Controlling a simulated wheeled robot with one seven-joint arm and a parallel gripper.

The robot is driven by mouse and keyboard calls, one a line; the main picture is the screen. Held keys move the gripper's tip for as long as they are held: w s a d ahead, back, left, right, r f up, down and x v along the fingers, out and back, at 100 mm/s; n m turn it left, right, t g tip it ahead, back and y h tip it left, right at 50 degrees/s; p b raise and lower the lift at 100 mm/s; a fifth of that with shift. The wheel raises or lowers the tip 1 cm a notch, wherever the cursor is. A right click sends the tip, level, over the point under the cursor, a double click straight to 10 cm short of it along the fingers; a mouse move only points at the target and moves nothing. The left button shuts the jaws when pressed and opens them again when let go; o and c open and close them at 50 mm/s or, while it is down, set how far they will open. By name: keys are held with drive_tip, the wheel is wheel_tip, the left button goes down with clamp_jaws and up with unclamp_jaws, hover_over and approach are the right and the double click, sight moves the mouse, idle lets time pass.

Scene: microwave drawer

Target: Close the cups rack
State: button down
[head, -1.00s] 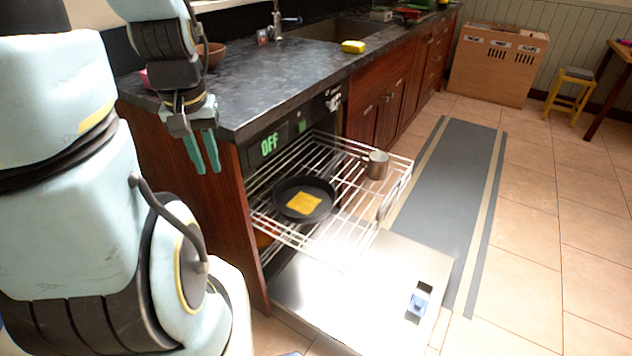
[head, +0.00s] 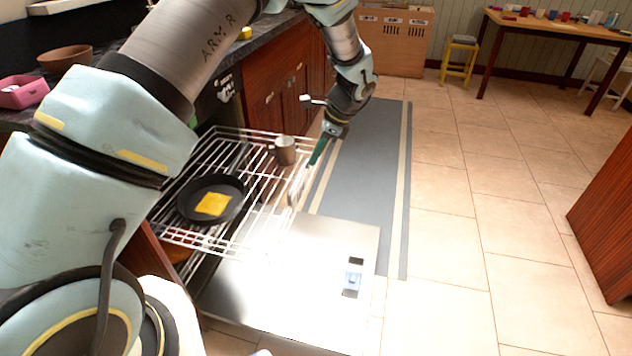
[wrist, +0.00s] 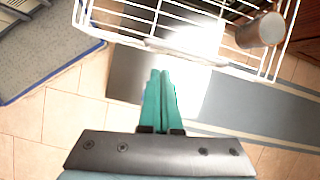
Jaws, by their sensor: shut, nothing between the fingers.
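The cups rack (head: 250,236) is a white wire rack, pulled out of the dishwasher-like opening under the counter. A black pan (head: 188,205) with a yellow slice (head: 213,204) and a metal mug (head: 285,150) stand on it. My gripper (head: 315,158) is shut and empty, beside the rack's outer front edge near the mug. In the wrist view its green fingers (wrist: 162,75) point at the rack's front rail (wrist: 140,42); a small gap seems to show, but contact cannot be told. The mug also shows in the wrist view (wrist: 262,30).
The lowered metal door (head: 310,270) lies open below the rack, with a blue-white item (head: 352,280) on it. A grey runner mat (head: 375,170) and bare tiles (head: 460,220) lie to the right. Wooden cabinets (head: 270,95) stand behind my arm.

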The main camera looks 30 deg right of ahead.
drive_tip(key=s+d+f+m, duration=0.2)
drive_tip(key=d, duration=0.2)
drive_tip(key=w+a+f+p, duration=0.3)
drive_tip(key=w+a+f, duration=0.2)
drive_tip(key=f, duration=0.3)
drive_tip(key=shift+w+a+f+t, duration=0.25)
drive_tip(key=shift+t, duration=0.15)
drive_tip(key=w+a+b, duration=0.1)
drive_tip(key=w+a, duration=1.7)
drive_tip(key=a, duration=0.1)
drive_tip(key=shift+w+a, duration=0.35)
drive_tip(key=shift+a, duration=0.05)
